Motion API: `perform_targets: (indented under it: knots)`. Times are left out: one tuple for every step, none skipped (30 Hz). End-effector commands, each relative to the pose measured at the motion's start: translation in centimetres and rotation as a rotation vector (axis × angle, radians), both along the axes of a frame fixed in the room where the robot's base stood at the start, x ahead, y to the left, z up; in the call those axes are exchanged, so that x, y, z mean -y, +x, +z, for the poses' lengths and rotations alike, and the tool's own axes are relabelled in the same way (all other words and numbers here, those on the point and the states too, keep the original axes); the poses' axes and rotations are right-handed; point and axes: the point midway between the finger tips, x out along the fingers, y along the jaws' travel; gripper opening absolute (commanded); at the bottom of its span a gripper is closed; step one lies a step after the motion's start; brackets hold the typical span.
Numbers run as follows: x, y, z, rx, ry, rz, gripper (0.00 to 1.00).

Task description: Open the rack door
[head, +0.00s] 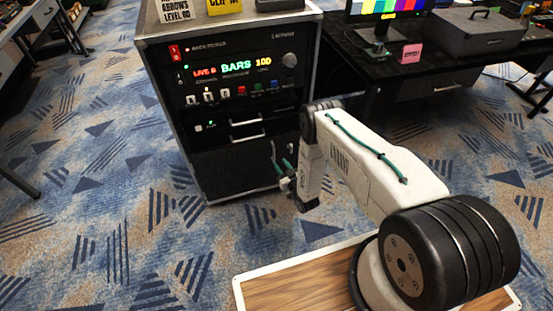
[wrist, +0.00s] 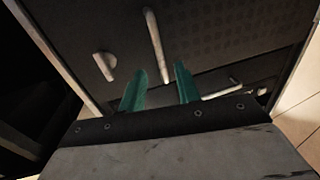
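The rack (head: 238,100) is a dark cabinet with light metal edges. Its lower front (head: 235,165) is a plain dark panel, and I see no gap showing an open door. The wrist view shows a dark, partly perforated front (wrist: 205,35) with a pale bar handle (wrist: 155,45) and a small pale knob or latch (wrist: 104,66). My gripper (head: 281,160) is at the right part of the rack's lower front. Its teal fingers (wrist: 161,88) are apart with nothing between them. The bar handle lies beyond the fingertips, apparently apart from them.
Above the lower panel are two drawer handles (head: 247,129) and a control panel (head: 235,85) with lit text, switches and a knob. Signs stand on top. A black desk (head: 450,75) with a monitor and grey case is to the right.

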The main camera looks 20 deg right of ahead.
Motion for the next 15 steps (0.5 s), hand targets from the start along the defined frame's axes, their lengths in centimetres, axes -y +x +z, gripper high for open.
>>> perform_targets:
  knots:
    - [-0.2,0.9,0.0,0.002,-0.002,0.002,0.33]
    - [-0.4,1.4,0.0,0.002,-0.002,0.002,0.33]
    - [-0.5,2.0,0.0,0.001,-0.002,0.002,0.33]
    - [-0.6,2.4,0.0,0.001,-0.001,0.001,0.33]
    - [-0.6,2.8,0.0,0.001,-0.001,0.001,0.33]
    - [-0.7,3.3,0.0,0.000,-0.001,0.000,0.33]
    - [-0.7,3.6,0.0,-0.001,-0.001,0.000,0.33]
    - [-0.8,3.9,0.0,-0.001,0.000,0.000,0.33]
    - [-0.8,4.2,0.0,-0.001,0.000,0.000,0.33]
    - [-0.9,4.4,0.0,-0.002,0.000,0.000,0.33]
    - [-0.9,4.5,-0.1,-0.002,0.000,0.000,0.33]
    - [-0.9,4.6,-0.1,-0.003,-0.001,0.000,0.33]
    - [-1.0,4.7,-0.1,-0.003,-0.001,0.000,0.33]
    - [-1.0,4.7,-0.1,-0.003,-0.001,0.000,0.33]
    - [-1.0,4.8,-0.1,-0.003,-0.001,0.000,0.33]
